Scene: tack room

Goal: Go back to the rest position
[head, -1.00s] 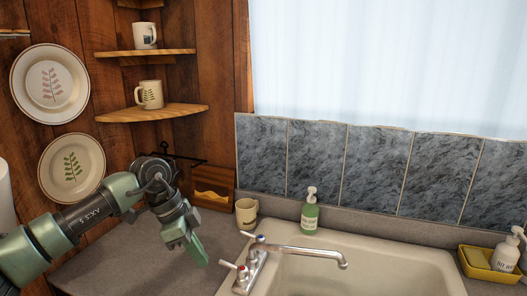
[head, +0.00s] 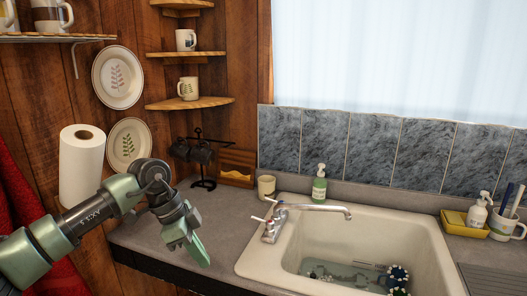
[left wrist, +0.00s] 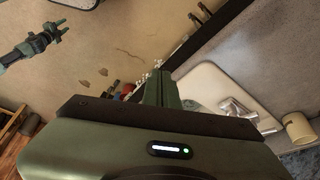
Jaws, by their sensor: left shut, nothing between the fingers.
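My left gripper (head: 196,246) is shut and empty. It hangs in the air in front of the counter (head: 150,236), left of the sink. In the left wrist view its closed green fingers (left wrist: 160,88) point toward the counter edge, with nothing between them. In the same view another green arm of mine comes in at the upper left, and my right gripper (left wrist: 56,32) shows small at its end. Whether its jaws are open is too small to tell.
The cream sink (head: 420,232) has a faucet (head: 300,211) and items inside. A beige mug (head: 266,187), green soap bottle (head: 319,188) and dark mug rack (head: 202,163) stand behind. A paper towel roll (head: 82,165) is at left. Air around the gripper is clear.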

